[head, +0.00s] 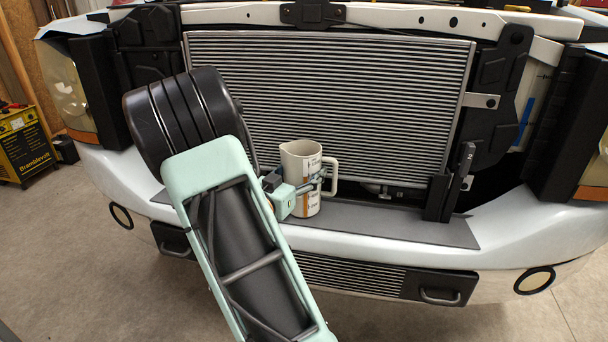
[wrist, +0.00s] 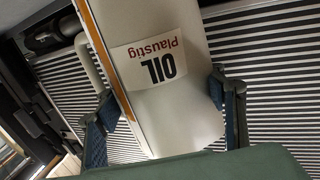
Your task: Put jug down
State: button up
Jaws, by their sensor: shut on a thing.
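The cream jug (head: 300,163) stands upright in front of the radiator, over the dark grey ledge (head: 400,229) on the front bumper. Its handle points right in the head view. I cannot tell whether its base touches the ledge. My gripper (head: 301,187) comes from the left and is shut around the jug's body. In the wrist view my gripper (wrist: 165,115) has one finger on each side of the jug (wrist: 190,110), whose label reads "OIL Plaustig" upside down. The jug's inside is hidden.
The finned radiator (head: 340,90) rises close behind the jug. A black upright bracket (head: 450,185) stands on the ledge to the right. The ledge between jug and bracket is clear. A yellow and black machine (head: 22,143) stands on the floor at far left.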

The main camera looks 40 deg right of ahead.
dwell(0.3)
jog(key=shift+f, duration=0.15)
jog(key=o, duration=2)
jog(key=shift+f, duration=0.1)
jog(key=shift+o, duration=0.2)
jog(key=shift+s+a+r, duration=0.15)
jog(key=shift+a+r, duration=0.05)
jog(key=shift+a, duration=0.1)
jog(key=p+v, duration=0.2)
jog(key=v, duration=0.9)
jog(key=shift+a+p, duration=0.2)
jog(key=shift+p, duration=0.1)
